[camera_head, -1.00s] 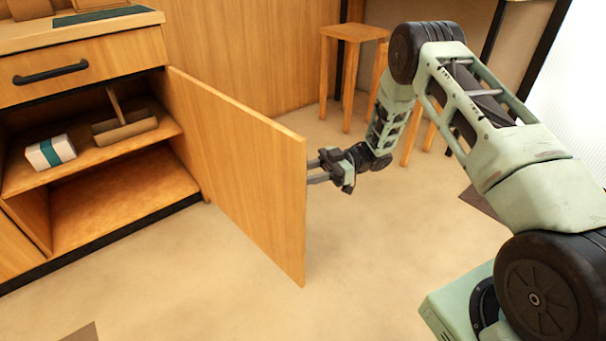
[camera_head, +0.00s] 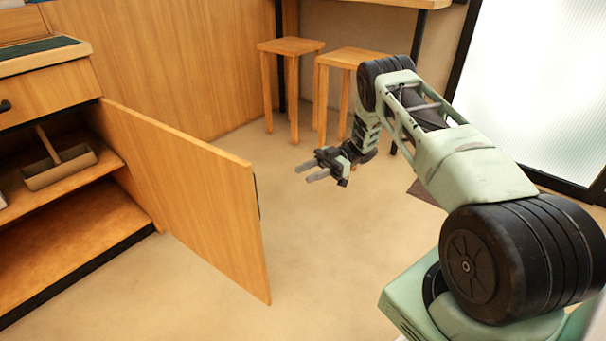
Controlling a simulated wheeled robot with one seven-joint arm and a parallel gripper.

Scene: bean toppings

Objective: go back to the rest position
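My gripper (camera_head: 311,172) is in the middle of the head view, at the end of my half-folded green arm. Its two grey fingers point left and stand apart with nothing between them. It is in free air to the right of the open cabinet door (camera_head: 195,200), with a clear gap between them. The wooden door stands swung out from the cabinet, and a dark handle (camera_head: 257,198) shows at its outer edge.
Two wooden stools (camera_head: 290,47) (camera_head: 345,60) stand behind my arm. A frosted glass panel (camera_head: 530,85) is at right. The floor in front is clear.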

